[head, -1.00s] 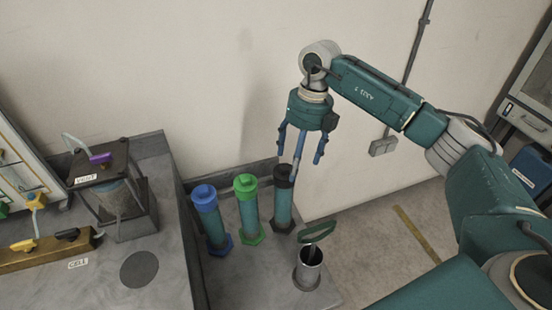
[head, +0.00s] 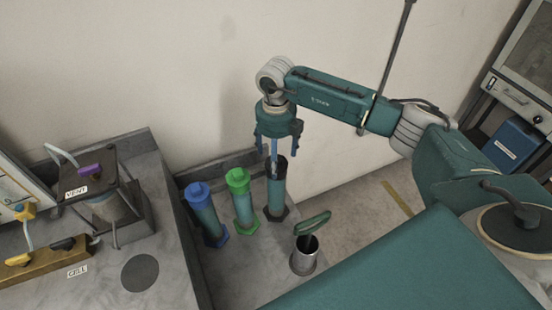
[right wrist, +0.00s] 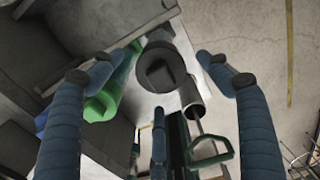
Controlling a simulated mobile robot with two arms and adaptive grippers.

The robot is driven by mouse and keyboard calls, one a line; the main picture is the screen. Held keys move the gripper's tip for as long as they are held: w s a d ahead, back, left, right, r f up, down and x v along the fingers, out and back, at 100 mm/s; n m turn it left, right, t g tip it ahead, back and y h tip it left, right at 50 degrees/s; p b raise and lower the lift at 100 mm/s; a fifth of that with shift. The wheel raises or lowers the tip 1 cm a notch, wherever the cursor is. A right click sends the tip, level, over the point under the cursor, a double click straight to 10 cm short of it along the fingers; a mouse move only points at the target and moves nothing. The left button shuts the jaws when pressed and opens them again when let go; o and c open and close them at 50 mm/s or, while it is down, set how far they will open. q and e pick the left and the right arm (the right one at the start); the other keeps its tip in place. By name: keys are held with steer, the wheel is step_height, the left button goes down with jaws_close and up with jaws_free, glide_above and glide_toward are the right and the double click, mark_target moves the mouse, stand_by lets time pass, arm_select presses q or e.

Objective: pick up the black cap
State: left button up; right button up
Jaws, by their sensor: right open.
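The black cap (head: 281,163) sits on top of the rightmost of three upright teal cylinders in the head view, partly hidden by a finger. In the right wrist view the black cap (right wrist: 160,68) shows end-on, with a squarish knob, between and beyond my spread fingers. My right gripper (head: 276,154) points down just above the cap, its fingers spread and holding nothing. The right wrist view shows the same gripper (right wrist: 153,68) open; I cannot tell if any finger touches the cap. My left gripper is not in view.
A green-capped cylinder (head: 242,205) and a blue-capped one (head: 205,215) stand close to the left. A metal cup (head: 303,262) with a green-handled tool (head: 313,223) stands in front. The wall is behind; a raised bench with a caged device (head: 100,195) is at left.

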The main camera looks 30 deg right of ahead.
steer(key=shift+s+f, duration=0.1)
steer(key=shift+f, duration=0.65)
steer(key=shift+c, duration=1.1)
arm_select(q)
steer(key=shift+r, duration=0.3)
arm_select(e)
steer(key=c, duration=1)
steer(key=shift+c, duration=0.2)
